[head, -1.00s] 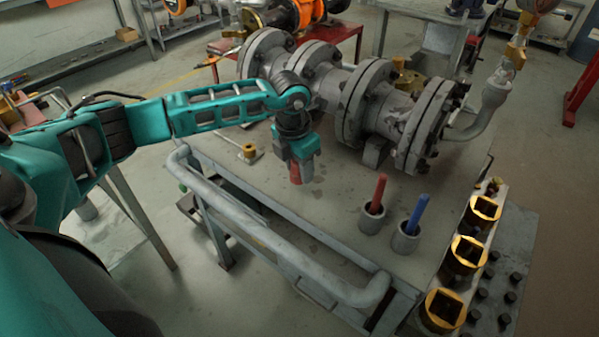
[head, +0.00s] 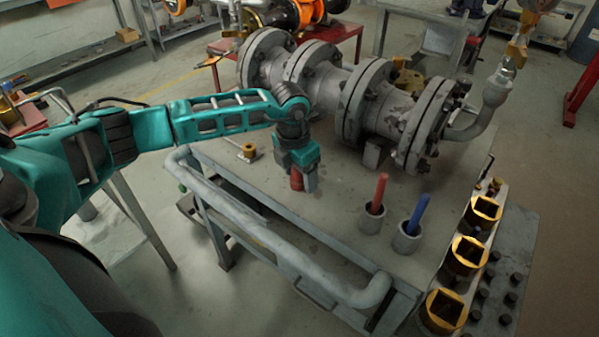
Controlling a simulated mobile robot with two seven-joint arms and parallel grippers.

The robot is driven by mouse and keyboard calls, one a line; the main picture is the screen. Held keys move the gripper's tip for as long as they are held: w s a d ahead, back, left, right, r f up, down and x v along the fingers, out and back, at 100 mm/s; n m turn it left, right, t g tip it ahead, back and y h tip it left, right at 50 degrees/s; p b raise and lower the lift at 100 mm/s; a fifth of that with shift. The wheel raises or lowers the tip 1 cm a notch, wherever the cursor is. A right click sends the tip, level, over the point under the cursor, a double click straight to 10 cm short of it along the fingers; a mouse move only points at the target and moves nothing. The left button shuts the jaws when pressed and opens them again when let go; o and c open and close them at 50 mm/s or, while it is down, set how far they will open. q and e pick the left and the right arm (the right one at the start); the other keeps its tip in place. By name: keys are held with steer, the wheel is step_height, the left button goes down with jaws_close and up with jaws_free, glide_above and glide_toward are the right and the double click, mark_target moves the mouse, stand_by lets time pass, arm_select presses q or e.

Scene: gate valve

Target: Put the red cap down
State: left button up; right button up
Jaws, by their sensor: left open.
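The red cap (head: 296,181) is at the fingers of my left gripper (head: 302,180), low over the grey bench top beside the flanged pipe. The left gripper points down and is open, with a finger showing at the cap's right side. Part of the cap is hidden behind the gripper. I cannot tell exactly whether the cap rests on the bench. My right gripper is not in view.
The grey flanged pipe (head: 325,80) stands behind the gripper. A red marker (head: 378,192) and a blue marker (head: 418,214) stand in grey cups to the right. Brass square sockets (head: 466,255) line the bench's right side. A thick grey rail (head: 255,229) runs along the front.

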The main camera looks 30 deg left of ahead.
mark_target(294, 170)
arm_select(q)
steer(key=shift+r, duration=0.3)
step_height(294, 170, up, 12)
steer(key=s, duration=0.1)
steer(key=shift+s+a+f+p, duration=0.2)
steer(key=shift+p, duration=0.15)
